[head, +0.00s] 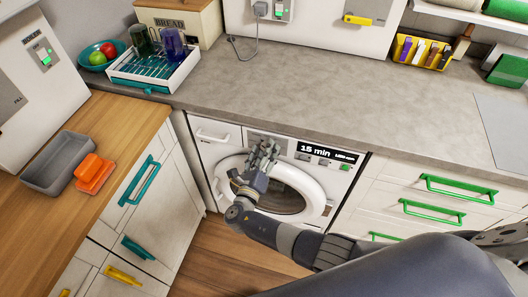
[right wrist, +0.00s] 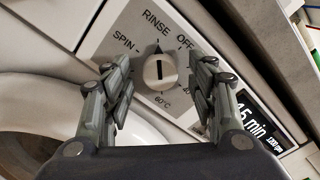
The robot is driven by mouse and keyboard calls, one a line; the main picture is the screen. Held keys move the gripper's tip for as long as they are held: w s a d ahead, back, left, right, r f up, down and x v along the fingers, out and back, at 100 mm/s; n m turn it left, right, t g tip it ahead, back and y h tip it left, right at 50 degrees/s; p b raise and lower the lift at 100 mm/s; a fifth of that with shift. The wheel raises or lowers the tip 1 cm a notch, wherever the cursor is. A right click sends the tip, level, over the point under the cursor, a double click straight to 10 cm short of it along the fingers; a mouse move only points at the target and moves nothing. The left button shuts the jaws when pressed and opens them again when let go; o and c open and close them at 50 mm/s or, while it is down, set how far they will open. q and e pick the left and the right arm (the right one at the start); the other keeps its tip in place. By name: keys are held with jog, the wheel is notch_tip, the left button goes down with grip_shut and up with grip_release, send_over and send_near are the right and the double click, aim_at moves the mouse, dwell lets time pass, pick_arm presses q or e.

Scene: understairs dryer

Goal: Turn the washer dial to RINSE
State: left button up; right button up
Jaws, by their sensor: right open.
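The washer (head: 228,160) stands under the grey counter, its round door shut. Its dial (right wrist: 160,72) is a pale round knob on a grey panel in the right wrist view. A dark pointer at the knob's top edge points up toward the RINSE label (right wrist: 156,22). SPIN is to its left, OFF to its right and 60°C below. My right gripper (right wrist: 160,88) is open, with one finger on each side of the dial; I cannot tell whether either touches it. In the head view the right gripper (head: 266,151) covers the dial. My left gripper is not in view.
The washer display (head: 318,152) reads 15 min, right of my gripper. Drawers with green handles (head: 432,211) stand to the right. A wooden counter (head: 110,125) with a grey tray (head: 50,172) is at left. A dish rack (head: 155,72) stands at the back left.

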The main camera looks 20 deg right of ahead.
jog(key=v, duration=1.2)
jog(key=s+d+f+m+g+y, duration=0.1)
jog(key=s+d+f+m+g, duration=0.3)
jog(key=f, duration=0.5)
jog(key=s+d+f+m+g+y, duration=0.25)
jog(key=s+f, duration=0.35)
jog(key=f, duration=0.3)
jog(key=s+d+f+m+g+y, duration=0.1)
jog(key=s+d+f+m+g, duration=0.2)
jog(key=s+f, duration=0.45)
jog(key=s+d+f+m+g+y, duration=0.1)
jog(key=s+f+m+g+y, duration=0.1)
jog(key=s+f+m, duration=0.4)
jog(key=s+d+f+m+g+y, duration=0.2)
jog(key=s+f+m, duration=0.5)
jog(key=s+m, duration=1)
jog(key=m+y, duration=0.1)
jog(key=m, duration=0.2)
jog(key=shift+s+d, duration=0.25)
jog(key=shift+d, duration=0.1)
jog(key=shift+g+y, duration=0.25)
